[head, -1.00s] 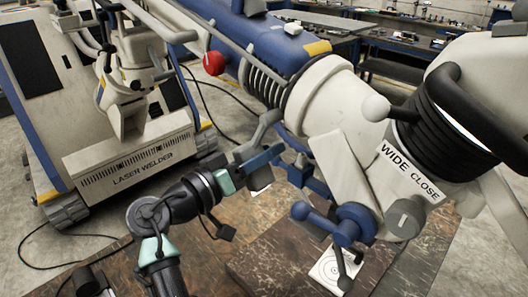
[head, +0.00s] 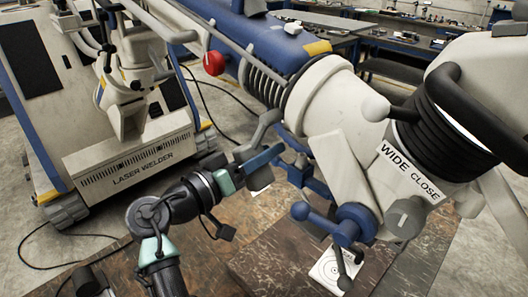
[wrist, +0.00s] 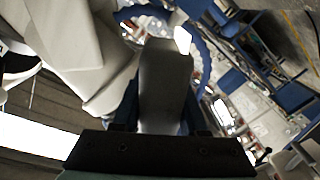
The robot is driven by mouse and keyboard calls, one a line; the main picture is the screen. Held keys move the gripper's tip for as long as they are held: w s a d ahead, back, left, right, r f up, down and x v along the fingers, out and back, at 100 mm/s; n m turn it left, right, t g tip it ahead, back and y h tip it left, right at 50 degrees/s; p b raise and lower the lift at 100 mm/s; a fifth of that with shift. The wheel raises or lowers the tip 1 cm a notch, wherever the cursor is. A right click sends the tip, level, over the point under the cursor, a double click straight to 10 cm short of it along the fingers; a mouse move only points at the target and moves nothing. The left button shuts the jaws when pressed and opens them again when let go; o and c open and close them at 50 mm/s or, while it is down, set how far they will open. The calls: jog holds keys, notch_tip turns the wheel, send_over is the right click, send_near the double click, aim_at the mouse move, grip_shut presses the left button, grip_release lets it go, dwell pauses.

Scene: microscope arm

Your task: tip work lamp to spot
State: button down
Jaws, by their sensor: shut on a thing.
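A large cream lamp-like head (head: 335,105) hangs at the right of the head view, with a black ribbed collar and a tag reading WIDE and CLOSE. I cannot tell for certain which part is the work lamp. My gripper (head: 262,158) is at its left side, shut on a grey handle (head: 264,124). In the wrist view the grey handle (wrist: 163,85) stands up between the fingers, in front of a blue ring (wrist: 200,50). A white card with target rings (head: 326,272) lies on the table below; a blue knob assembly (head: 345,225) partly covers it.
A dark brown work surface (head: 275,262) lies under the head. A laser welder (head: 130,160) stands on the floor at the left. A spring arm with a red knob (head: 214,63) runs above my gripper. Benches with tools fill the background.

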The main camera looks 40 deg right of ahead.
jog(key=shift+s, duration=0.1)
jog(key=s+n+p, duration=0.1)
jog(key=n, duration=0.1)
jog(key=s+n+p, duration=0.2)
jog(key=n, duration=0.1)
jog(key=shift+d+r+n+p, duration=0.2)
jog(key=shift+r+n+p, duration=0.1)
jog(key=shift+r+p, duration=0.1)
jog(key=shift+c, duration=2.2)
grip_release()
jog(key=s+a+b, duration=0.2)
jog(key=a+b, duration=0.2)
jog(key=a, duration=0.9)
